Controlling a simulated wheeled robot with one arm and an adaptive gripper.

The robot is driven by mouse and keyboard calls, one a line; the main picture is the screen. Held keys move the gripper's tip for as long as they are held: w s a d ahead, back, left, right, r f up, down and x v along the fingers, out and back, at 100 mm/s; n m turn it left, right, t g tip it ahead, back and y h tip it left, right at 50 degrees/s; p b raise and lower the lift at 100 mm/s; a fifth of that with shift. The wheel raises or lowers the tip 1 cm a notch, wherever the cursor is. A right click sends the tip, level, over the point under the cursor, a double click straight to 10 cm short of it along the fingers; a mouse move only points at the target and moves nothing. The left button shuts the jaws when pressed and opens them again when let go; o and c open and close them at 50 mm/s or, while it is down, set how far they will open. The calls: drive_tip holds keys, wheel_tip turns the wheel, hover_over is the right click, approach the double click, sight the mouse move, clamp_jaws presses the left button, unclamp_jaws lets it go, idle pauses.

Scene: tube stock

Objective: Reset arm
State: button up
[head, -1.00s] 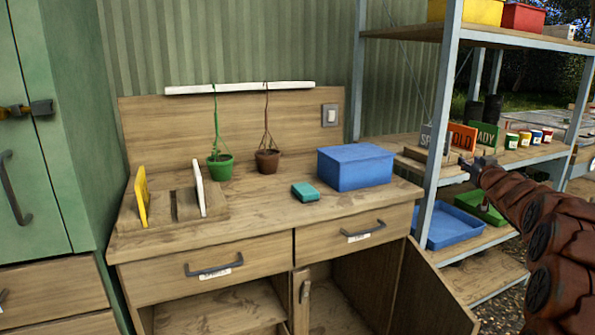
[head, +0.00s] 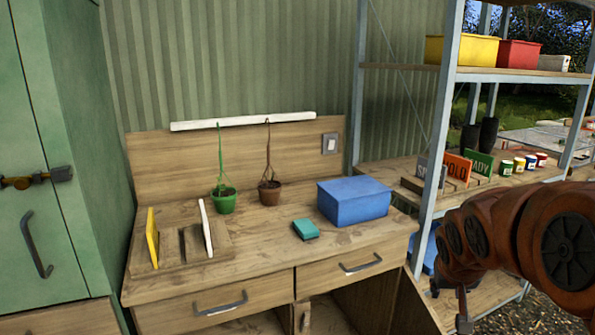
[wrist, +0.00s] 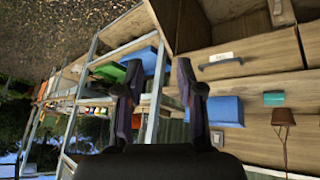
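My gripper (wrist: 158,68) shows in the wrist view with its two dark fingers spread apart and nothing between them. The wrist view is turned upside down, with the workbench and shelf rack behind the fingers. In the head view my reddish-brown arm is bent at the lower right, in front of the shelf rack. Its end hangs low near the bench's right side, and the fingers are too small to make out there.
The wooden workbench (head: 265,250) carries a blue box (head: 354,201), a teal block (head: 306,229), a green pot (head: 223,203) and a brown pot (head: 269,193). A metal shelf rack (head: 437,150) stands to the right. A green cabinet (head: 80,150) stands at the left.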

drive_tip(key=s+a+n+g+y+p, duration=0.1)
drive_tip(key=s+a+g+p, duration=0.2)
drive_tip(key=s, duration=1.2)
drive_tip(key=s+a+n+g+y+p, duration=0.1)
drive_tip(key=s+a+g+y+p, duration=0.1)
drive_tip(key=s+a, duration=0.7)
drive_tip(key=s+g+p, duration=0.1)
drive_tip(key=s+g, duration=0.1)
drive_tip(key=s, duration=0.4)
drive_tip(key=shift+a, duration=0.2)
drive_tip(key=shift+d+f, duration=0.1)
